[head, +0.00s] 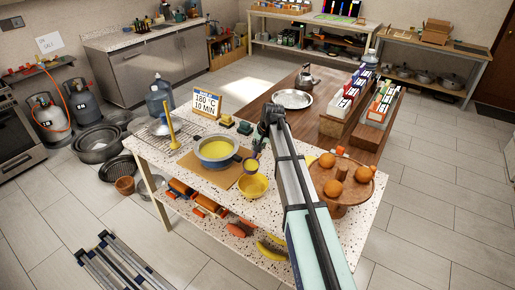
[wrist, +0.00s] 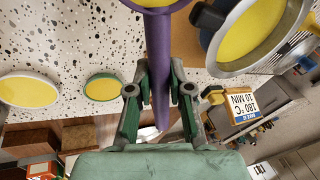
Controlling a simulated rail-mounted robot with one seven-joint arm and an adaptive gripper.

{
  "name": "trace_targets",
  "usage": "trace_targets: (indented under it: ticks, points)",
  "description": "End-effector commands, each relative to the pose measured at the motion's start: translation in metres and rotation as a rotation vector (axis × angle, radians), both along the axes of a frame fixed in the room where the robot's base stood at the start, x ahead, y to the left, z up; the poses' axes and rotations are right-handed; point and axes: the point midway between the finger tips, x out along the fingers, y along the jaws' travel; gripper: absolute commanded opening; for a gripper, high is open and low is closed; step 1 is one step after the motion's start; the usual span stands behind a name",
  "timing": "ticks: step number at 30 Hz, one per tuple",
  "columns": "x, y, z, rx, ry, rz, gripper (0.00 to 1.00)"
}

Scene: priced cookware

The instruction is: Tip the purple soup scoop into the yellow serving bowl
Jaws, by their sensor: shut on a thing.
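My gripper (head: 263,138) is shut on the handle of the purple soup scoop (head: 251,166). In the wrist view my gripper (wrist: 160,80) has the purple handle (wrist: 158,55) between its fingers. The scoop's cup holds yellow soup and looks about level; the top edge of the wrist view cuts it off. The yellow serving bowl (head: 253,188) stands on the speckled counter, just below and in front of the cup in the head view. The scoop appears above its back rim; the exact gap cannot be told. I cannot make out the bowl clearly in the wrist view.
A pot of yellow soup (head: 217,152) sits left of the scoop on a brown board; it also shows in the wrist view (wrist: 245,35). A round wooden stand with oranges (head: 342,180) is right of my arm. Two yellow discs (wrist: 28,91) (wrist: 103,87) show at left in the wrist view.

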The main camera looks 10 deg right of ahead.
Motion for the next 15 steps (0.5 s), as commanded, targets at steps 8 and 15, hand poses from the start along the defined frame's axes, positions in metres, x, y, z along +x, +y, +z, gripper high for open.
trace_targets:
  ticks: [8,15]
  points:
    - [-0.023,0.000,0.014,0.012,-0.310,-0.001,0.00]
    - [-0.039,-0.001,0.031,0.021,-0.574,-0.002,0.00]
